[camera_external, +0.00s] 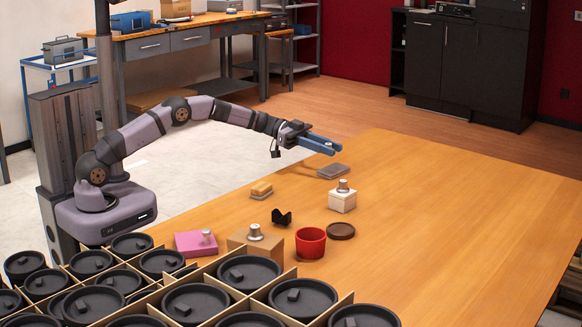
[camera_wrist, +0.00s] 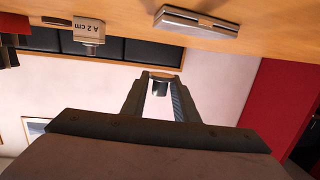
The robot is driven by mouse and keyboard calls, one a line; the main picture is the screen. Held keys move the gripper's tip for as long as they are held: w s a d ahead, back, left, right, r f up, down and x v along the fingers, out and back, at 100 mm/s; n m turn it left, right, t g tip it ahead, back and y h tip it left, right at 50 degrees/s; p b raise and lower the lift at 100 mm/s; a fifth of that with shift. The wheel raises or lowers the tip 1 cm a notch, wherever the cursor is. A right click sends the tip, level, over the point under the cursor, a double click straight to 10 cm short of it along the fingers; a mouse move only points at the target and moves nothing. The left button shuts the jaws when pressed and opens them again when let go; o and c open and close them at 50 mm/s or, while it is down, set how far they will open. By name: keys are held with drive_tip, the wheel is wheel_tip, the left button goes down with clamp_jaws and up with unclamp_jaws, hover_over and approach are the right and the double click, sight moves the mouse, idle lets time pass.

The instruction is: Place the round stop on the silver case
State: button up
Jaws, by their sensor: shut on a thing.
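My gripper (camera_external: 327,146) is raised above the far left part of the table, its fingers pointing right. In the wrist view, the gripper (camera_wrist: 160,84) is shut on a small round stop (camera_wrist: 160,86), with a wider flat end and a narrower grey body between the fingertips. In the outside view the fingers largely hide the stop. The silver case (camera_external: 333,171) lies flat on the table below and slightly right of the gripper, apart from it. It also shows at the top of the wrist view, where the silver case (camera_wrist: 197,22) is clear on top.
A white block (camera_external: 342,201) with a silver knob stands nearest the case. The table's right side is clear.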

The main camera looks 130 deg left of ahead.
sight(328, 171)
drive_tip(key=shift+f+b, duration=0.35)
drive_tip(key=shift+f, duration=2.45)
drive_tip(key=shift+f, duration=0.15)
drive_tip(key=o, duration=1.1)
drive_tip(key=shift+r, duration=0.2)
drive_tip(key=v, duration=1.2)
drive_tip(key=shift+f+p, duration=0.15)
drive_tip(key=shift+p, duration=0.15)
